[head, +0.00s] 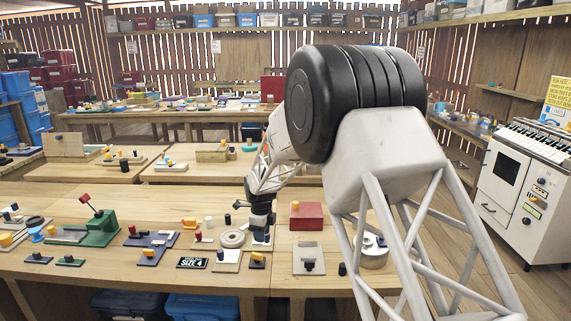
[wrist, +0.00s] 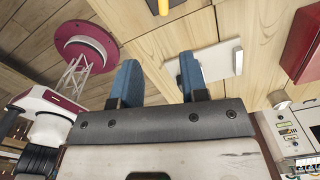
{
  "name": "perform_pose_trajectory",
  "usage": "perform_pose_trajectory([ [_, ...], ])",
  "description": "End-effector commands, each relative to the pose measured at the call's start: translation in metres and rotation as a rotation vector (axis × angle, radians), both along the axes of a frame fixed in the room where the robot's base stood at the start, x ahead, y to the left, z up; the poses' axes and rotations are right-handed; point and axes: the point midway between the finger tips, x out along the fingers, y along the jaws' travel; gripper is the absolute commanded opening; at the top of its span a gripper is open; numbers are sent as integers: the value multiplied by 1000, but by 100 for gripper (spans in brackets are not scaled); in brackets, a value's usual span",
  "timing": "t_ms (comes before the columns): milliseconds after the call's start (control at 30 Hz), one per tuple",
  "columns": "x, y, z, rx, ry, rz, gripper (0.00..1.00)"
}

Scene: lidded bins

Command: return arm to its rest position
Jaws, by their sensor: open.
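My gripper (head: 262,236) hangs over the front workbench (head: 225,272) in the head view, beside a grey ring (head: 233,239) and left of a red box (head: 306,217). In the wrist view its two blue fingers (wrist: 160,82) are apart, with nothing visible between them. A white plate (wrist: 218,62) lies on the wood beyond the fingers. Part of my arm fills the right middle of the head view and hides some of the bench and floor behind it.
A green block with a red-tipped lever (head: 96,228) stands at left on the bench. Several small boards with knobs lie around my gripper. A white machine (head: 518,190) stands at far right. Blue lidded bins (head: 205,306) sit under the bench. The air above the bench's left half is clear.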

Motion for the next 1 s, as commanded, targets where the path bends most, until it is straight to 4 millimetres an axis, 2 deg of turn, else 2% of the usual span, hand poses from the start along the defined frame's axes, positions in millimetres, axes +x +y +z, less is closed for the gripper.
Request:
perform_pose_trajectory([
  [33, -6, -8, 13, 1, -6, 28, 40],
  [200, -31, -38, 53, 1, -23, 154, 40],
  [500, -86, -90, 116, -5, -53, 392, 40],
  [700, -129, -123, 151, -14, -73, 551, 40],
  [1000, -198, -168, 193, -37, -101, 786, 40],
])
